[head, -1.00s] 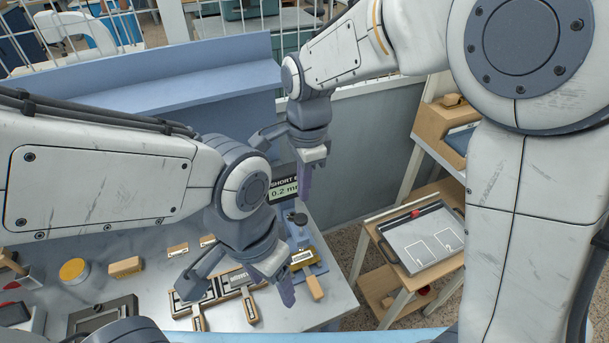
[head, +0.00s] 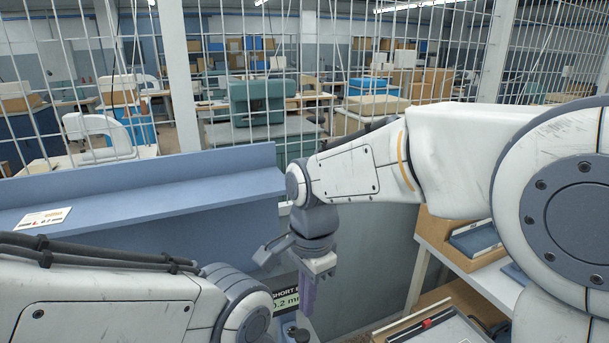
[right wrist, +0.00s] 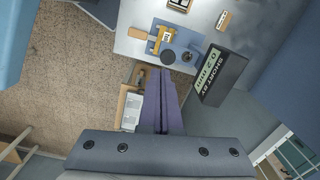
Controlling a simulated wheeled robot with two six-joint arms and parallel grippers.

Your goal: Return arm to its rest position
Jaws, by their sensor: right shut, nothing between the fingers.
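My right gripper (head: 308,293) hangs pointing down in the lower middle of the head view, shut and empty. In the right wrist view its purple fingers (right wrist: 163,75) are together, with nothing between them. They hang beside the black display box (right wrist: 222,77), whose text reads "SHORT BY 0.2 mm". The display box (head: 286,300) is partly hidden behind the right gripper in the head view. My left arm enters at the lower left of the head view. Its gripper is below the frame.
A blue shelf ledge (head: 130,195) runs behind the arms, with a wire fence (head: 300,100) beyond. The right wrist view shows the pale worktable (right wrist: 135,20) with a yellow part (right wrist: 160,38) on it. A wooden stand (head: 455,240) is at the right.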

